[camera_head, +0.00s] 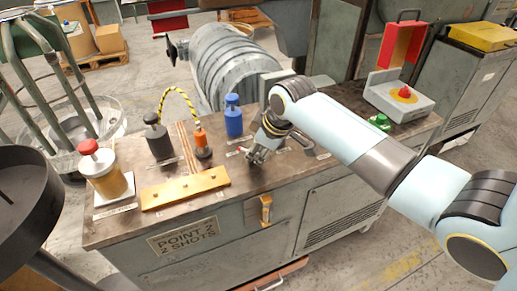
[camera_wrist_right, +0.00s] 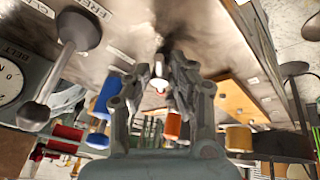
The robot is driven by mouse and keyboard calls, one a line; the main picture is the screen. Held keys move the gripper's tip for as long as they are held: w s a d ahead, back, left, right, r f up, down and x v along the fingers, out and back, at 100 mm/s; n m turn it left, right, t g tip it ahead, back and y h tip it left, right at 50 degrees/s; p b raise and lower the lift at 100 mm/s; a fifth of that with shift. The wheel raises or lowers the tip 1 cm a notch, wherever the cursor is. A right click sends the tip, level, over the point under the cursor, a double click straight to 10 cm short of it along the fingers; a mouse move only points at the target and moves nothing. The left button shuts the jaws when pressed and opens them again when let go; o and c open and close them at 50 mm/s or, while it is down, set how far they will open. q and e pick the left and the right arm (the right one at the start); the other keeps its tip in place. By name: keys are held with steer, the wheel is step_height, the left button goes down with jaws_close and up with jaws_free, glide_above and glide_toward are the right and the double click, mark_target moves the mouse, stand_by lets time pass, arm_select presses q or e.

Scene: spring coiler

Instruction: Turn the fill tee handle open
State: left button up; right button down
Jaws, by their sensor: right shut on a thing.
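My right gripper (camera_head: 257,154) is low over the bench top, right of the blue cylinder, with its fingers pointing down. In the right wrist view its fingers (camera_wrist_right: 168,85) are shut on a small pale piece with a red part, which I take to be the fill tee handle (camera_wrist_right: 159,86). The fingers cover much of it, so its exact turn angle cannot be told. In the head view a small red bit shows just left of the fingers, by a label. My left gripper is not in view.
The blue cylinder (camera_head: 233,121), orange bottle (camera_head: 202,142), black bottle (camera_head: 157,140) and red-capped amber jar (camera_head: 106,176) stand left of my right gripper. A yellow-black hose (camera_head: 180,92) arches above. A brass bar (camera_head: 185,190) lies in front.

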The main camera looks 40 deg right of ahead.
steer(key=m+p, duration=0.1)
steer(key=m+h+p, duration=0.1)
steer(key=p, duration=0.1)
steer(key=m+p, duration=0.2)
steer(key=shift+a+r+h, duration=0.25)
steer(key=shift+a+h, duration=0.05)
steer(key=shift+a, duration=0.1)
steer(key=shift+a+f+m+h+p, duration=0.15)
steer(key=shift+m+h+p, duration=0.3)
steer(key=shift+m, duration=0.45)
steer(key=shift+a+m+g+h+p, duration=0.15)
steer(key=shift+m+g+h+p, duration=0.25)
steer(key=shift+m, duration=0.5)
steer(key=shift+w+a+m+g+h, duration=0.15)
steer(key=shift+m+g+h, duration=0.15)
steer(key=shift+m, duration=0.6)
steer(key=m, duration=0.2)
steer(key=shift+w+a+f+m+g+h+b, duration=0.1)
steer(key=shift+a+m+g+h+b, duration=0.05)
steer(key=shift+m+g+h+b, duration=0.2)
steer(key=m, duration=0.1)
steer(key=m+g+b, duration=0.1)
steer(key=m, duration=0.1)
steer(key=m+g+b, duration=0.1)
steer(key=m, duration=0.1)
steer(key=shift+w+a+m+h, duration=0.2)
steer(key=shift+w+m+h, duration=0.1)
steer(key=shift+h, duration=0.1)
steer(key=shift+g, duration=0.25)
